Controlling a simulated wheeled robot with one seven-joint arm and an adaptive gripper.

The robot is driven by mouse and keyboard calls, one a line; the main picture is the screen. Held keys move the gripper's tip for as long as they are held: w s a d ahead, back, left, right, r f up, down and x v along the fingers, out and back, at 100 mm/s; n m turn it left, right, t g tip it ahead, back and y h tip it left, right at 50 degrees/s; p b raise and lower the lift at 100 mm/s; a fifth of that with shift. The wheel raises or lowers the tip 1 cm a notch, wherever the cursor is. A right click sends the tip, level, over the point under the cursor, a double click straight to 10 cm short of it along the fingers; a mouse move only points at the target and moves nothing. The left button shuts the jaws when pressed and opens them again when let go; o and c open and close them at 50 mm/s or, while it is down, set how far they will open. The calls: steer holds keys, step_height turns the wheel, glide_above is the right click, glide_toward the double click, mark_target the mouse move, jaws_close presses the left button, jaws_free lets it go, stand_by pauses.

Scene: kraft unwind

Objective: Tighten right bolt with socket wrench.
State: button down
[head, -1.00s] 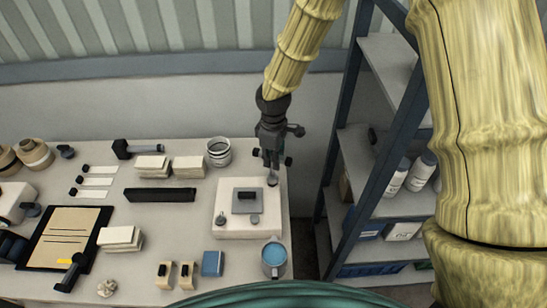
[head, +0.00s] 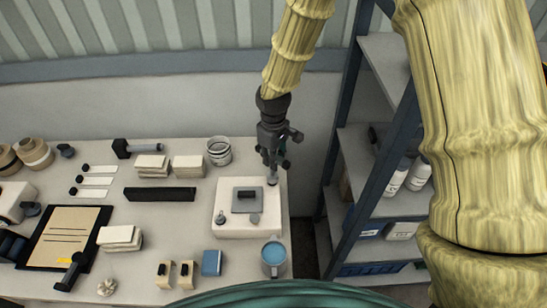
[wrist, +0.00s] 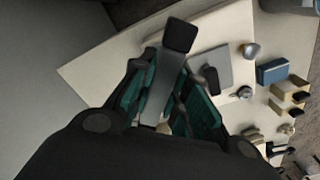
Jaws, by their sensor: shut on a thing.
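The white block (head: 232,226) sits near the table's right end and carries a grey plate (head: 269,199) with a black knob (head: 246,194). The right bolt (head: 255,218) and the left bolt (head: 221,218) stand at the plate's front; the wrist view also shows the right bolt (wrist: 250,50) and left bolt (wrist: 244,92). My gripper (head: 272,165) is above the block's back right corner. It is shut on the socket wrench (wrist: 164,85), a grey bar with a black end between the teal fingers. The wrench is apart from both bolts; its lower end is mostly hidden.
A blue-filled mug (head: 273,259) stands at the front right, beside the block. A blue box (head: 212,262) and wooden pieces lie in front. A long black bar (head: 160,194) and a pot (head: 219,152) are left of and behind the block. Shelving (head: 375,180) stands to the right.

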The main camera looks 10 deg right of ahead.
steer(key=shift+a+m, duration=0.15)
steer(key=shift+m, duration=1.45)
steer(key=shift+m, duration=1.2)
